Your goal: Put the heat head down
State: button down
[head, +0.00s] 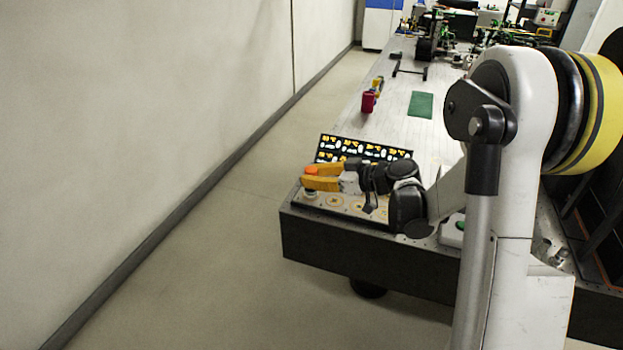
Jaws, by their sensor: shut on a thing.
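My gripper (318,179), with yellow-orange fingers, reaches left over the near left corner of the bench. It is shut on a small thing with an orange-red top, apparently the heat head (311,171). The fingers hide most of the heat head's body. Below lies a pale panel (345,203) with yellow ring marks, at the bench's near edge.
A black board (365,149) with yellow and white shapes stands just behind my gripper. Equipment crowds the far end. Open floor and a wall are at left.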

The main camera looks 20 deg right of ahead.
jog(key=c, duration=1.2)
grip_release()
jog(key=shift+r, duration=0.15)
jog(key=p+v, duration=0.3)
jog(key=v, duration=0.9)
jog(key=s+a+r+m+g+h, duration=0.2)
jog(key=s+a+m+g+h, duration=0.15)
jog(key=s+a, duration=0.4)
jog(key=s+m+h, duration=0.1)
jog(key=s+h, duration=0.1)
jog(key=s, duration=0.2)
jog(key=s+r+m+h, duration=0.1)
jog(key=s+m+h, duration=0.1)
jog(key=s, duration=0.3)
jog(key=s+m+h, duration=0.2)
jog(key=s, duration=0.3)
jog(key=shift+a+r, duration=0.15)
jog(key=shift+r, duration=0.2)
